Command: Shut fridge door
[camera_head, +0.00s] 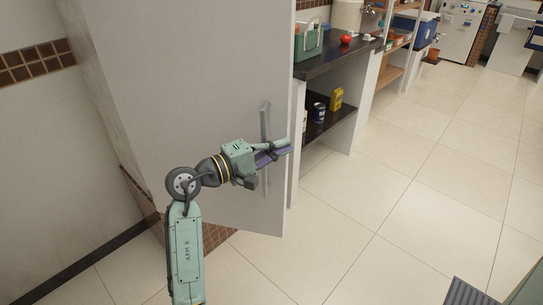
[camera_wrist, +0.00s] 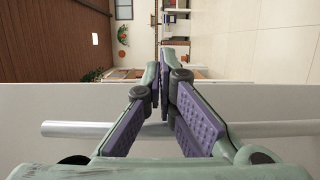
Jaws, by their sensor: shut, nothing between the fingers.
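The fridge door (camera_head: 205,95) is a tall, light grey panel on the left of the head view. Its outer face and free right edge show; the fridge interior is hidden. A vertical metal bar handle (camera_head: 265,122) is near that edge. My gripper (camera_head: 287,147) is shut and empty in front of the door, overlapping the handle and reaching toward the free edge. In the wrist view, the handle (camera_wrist: 85,129) runs across behind my fingers, and the fingertips (camera_wrist: 164,78) reach past the edge of the door (camera_wrist: 50,100). I cannot tell whether the gripper touches the door.
Right of the door is a dark shelf unit (camera_head: 330,62) with a green box (camera_head: 308,42), a red tomato (camera_head: 346,39), a dark can (camera_head: 319,111) and a yellow box (camera_head: 337,99). The tiled floor (camera_head: 410,190) is open on the right. A tiled wall (camera_head: 30,120) is at left.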

